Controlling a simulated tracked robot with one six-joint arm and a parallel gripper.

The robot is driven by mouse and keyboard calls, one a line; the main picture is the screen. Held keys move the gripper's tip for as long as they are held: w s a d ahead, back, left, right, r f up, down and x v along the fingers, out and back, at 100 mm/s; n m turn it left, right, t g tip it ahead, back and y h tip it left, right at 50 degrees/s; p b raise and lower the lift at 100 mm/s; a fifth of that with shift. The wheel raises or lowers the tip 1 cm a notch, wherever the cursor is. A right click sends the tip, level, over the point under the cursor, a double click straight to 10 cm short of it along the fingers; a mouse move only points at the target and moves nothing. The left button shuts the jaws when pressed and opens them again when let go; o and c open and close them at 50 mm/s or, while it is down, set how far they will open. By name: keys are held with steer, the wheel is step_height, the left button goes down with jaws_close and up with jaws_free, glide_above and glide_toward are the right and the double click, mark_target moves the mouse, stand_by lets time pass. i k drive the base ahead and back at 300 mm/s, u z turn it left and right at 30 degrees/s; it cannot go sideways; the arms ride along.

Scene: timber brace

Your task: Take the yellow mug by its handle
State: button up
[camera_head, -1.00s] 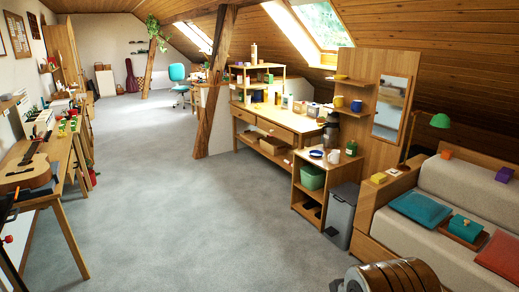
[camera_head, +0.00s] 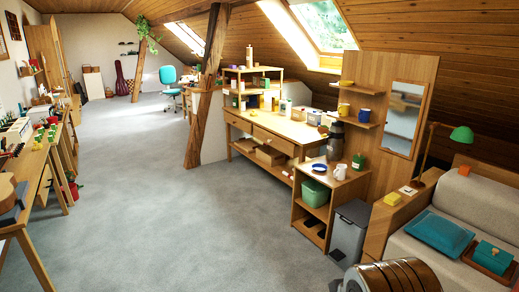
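The yellow mug (camera_head: 344,109) stands on the lower of two small wooden shelves on the wooden panel (camera_head: 376,75) to the right of the workbench. It is small in the view, and I cannot make out which way its handle points. A blue mug (camera_head: 364,115) stands close to its right on the same shelf. My gripper is not in view. A rounded metal and brown part at the bottom right appears to be part of my own arm. No hand or fingers show near the mug.
A low cabinet (camera_head: 299,208) with a white mug (camera_head: 340,172) and dark flask (camera_head: 335,140) stands below the shelf. A grey bin (camera_head: 347,235) and a sofa (camera_head: 470,200) stand to its right. The grey carpet (camera_head: 170,220) is clear.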

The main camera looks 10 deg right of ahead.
mark_target(343, 109)
steer(key=i, duration=3.95)
steer(key=u, duration=0.15)
